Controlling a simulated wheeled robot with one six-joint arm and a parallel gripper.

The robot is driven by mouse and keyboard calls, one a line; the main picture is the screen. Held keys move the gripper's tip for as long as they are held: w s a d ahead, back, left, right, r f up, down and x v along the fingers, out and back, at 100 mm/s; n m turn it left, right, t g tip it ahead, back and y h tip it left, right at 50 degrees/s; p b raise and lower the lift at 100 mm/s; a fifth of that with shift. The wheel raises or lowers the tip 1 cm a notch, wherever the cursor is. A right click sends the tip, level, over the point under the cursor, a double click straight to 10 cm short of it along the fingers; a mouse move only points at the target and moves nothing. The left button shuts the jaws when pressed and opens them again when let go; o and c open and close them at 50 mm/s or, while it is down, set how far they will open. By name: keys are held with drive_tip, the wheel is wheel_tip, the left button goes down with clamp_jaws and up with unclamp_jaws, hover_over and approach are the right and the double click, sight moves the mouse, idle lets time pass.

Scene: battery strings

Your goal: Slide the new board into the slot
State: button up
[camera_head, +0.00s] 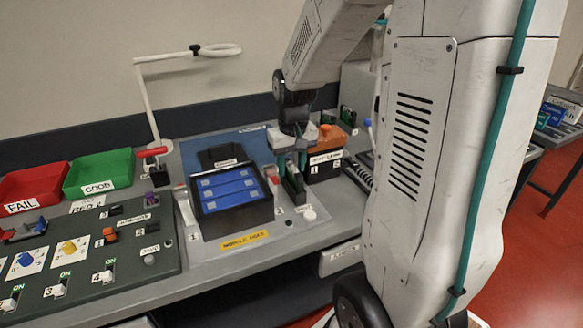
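A dark board with green edges (293,187) stands upright at the right side of the black module case, by the dock marked 2. My gripper (290,163) points down directly over this board, its teal fingers around the board's upper end. I cannot tell whether the fingers press on it or stand apart from it. The slot under the board is hidden by the board and the case, so how deep it sits is unclear.
An orange-topped black box (325,167) stands close to the right of my gripper. Another green board (347,118) stands behind it. Red (35,186) and green (100,173) bins and a switch panel (95,255) lie left. A white bent rod (147,95) rises behind the panel.

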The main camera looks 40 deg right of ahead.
drive_tip(key=r, duration=0.6)
drive_tip(key=shift+s+a+r, duration=0.1)
drive_tip(key=shift+s+r, duration=0.1)
drive_tip(key=shift+r, duration=0.1)
drive_tip(key=shift+s, duration=0.1)
